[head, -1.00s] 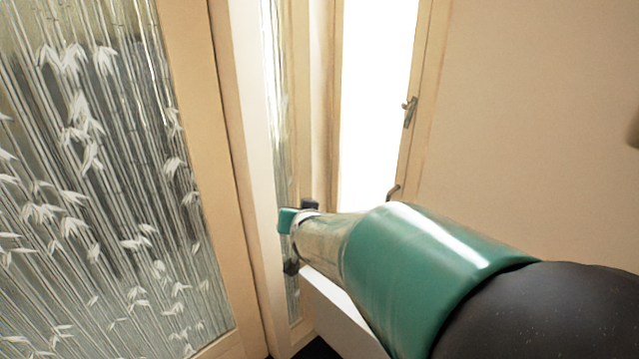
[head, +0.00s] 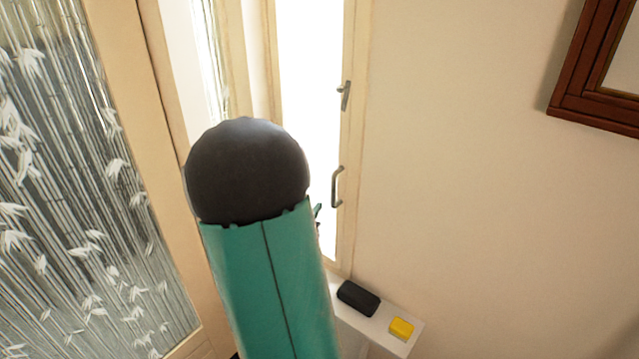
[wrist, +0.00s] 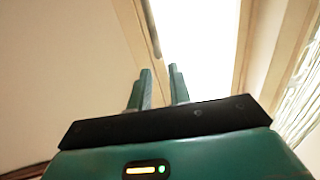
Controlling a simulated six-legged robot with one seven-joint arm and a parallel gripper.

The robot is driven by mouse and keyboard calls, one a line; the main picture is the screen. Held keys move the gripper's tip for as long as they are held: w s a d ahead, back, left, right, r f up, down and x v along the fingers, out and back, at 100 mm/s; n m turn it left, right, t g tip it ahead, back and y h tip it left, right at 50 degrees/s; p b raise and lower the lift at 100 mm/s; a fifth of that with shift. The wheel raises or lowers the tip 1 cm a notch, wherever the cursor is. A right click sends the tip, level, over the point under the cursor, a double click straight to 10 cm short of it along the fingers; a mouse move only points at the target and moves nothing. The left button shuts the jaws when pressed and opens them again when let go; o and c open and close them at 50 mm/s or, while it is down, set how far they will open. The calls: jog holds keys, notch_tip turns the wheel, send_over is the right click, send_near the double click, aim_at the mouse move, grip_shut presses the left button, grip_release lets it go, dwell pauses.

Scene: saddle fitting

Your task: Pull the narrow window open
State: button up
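The narrow window (head: 305,60) is a tall bright pane in a pale wood frame, and it looks closed. Its right stile bears a small lever handle (head: 345,95) above and a grey bar pull (head: 337,187) below. In the head view my green and black arm covers the window's lower left part and hides most of my gripper. In the wrist view my gripper (wrist: 160,84) has two green fingers standing apart with nothing between them. They point up towards the bright window pane (wrist: 200,40). I cannot tell how far they are from the pull.
A white ledge (head: 375,325) below the window holds a black object (head: 358,298) and a yellow block (head: 401,328). A bamboo-patterned glass door (head: 80,180) stands left. A dark red wooden frame (head: 590,100) hangs on the right wall.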

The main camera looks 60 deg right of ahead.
aim_at(333, 183)
jog(key=d, duration=1.4)
jog(key=shift+w, duration=0.1)
jog(key=shift+c, duration=0.2)
grip_shut()
